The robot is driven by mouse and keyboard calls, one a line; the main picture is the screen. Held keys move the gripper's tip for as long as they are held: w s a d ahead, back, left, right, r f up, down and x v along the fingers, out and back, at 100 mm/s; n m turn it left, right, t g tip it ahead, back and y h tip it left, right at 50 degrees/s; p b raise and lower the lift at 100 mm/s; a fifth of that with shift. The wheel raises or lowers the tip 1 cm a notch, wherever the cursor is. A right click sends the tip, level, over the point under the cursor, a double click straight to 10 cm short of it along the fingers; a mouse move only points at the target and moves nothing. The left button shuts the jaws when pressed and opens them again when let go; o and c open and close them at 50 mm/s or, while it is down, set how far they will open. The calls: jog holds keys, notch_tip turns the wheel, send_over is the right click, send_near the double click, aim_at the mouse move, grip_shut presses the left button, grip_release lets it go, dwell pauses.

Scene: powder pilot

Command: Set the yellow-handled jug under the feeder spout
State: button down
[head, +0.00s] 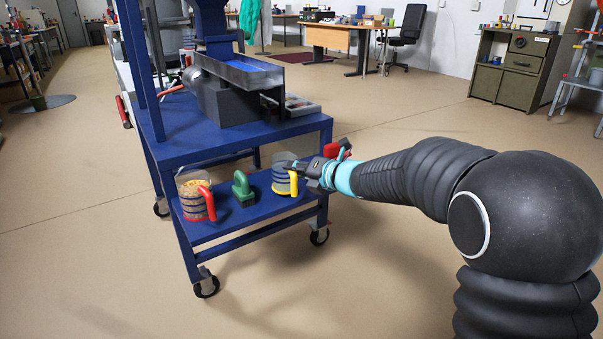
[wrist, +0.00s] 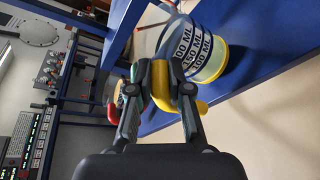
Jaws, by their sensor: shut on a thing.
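The yellow-handled jug (head: 285,177) is clear with dark bands and a yellow base. It stands at the right end of the blue cart's lower shelf (head: 240,217). My gripper (head: 298,168) reaches in from the right at the jug. In the wrist view my gripper (wrist: 163,90) is shut on the yellow handle (wrist: 188,105), and the jug body (wrist: 196,52) with its ML markings lies just beyond. The feeder (head: 240,75) with its grey trough sits on the cart's upper deck, above the jug. Its spout end (head: 272,97) is partly hard to make out.
A red-handled jug (head: 194,197) holding pale yellowish contents and a green object (head: 243,187) stand left on the same shelf. The upper deck (head: 215,143) and cart posts hem in the shelf. Floor (head: 430,110) is open to the right and behind.

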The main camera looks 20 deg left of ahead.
jog(key=shift+w+d+r+p+x, duration=0.1)
jog(key=shift+w+x, duration=0.1)
jog(key=shift+x, duration=0.8)
jog(key=shift+w+d+r+p+x, duration=0.1)
jog(key=shift+w+r+p+x, duration=0.1)
jog(key=shift+x, duration=0.8)
jog(key=shift+w+r+p+x, duration=0.1)
jog(key=shift+w+x, duration=0.1)
jog(key=shift+x, duration=0.8)
jog(key=shift+d+f+b, duration=0.1)
jog(key=shift+f+b, duration=0.35)
jog(key=shift+f, duration=0.2)
jog(key=shift+c, duration=2.2)
grip_release()
jog(key=v, duration=1.4)
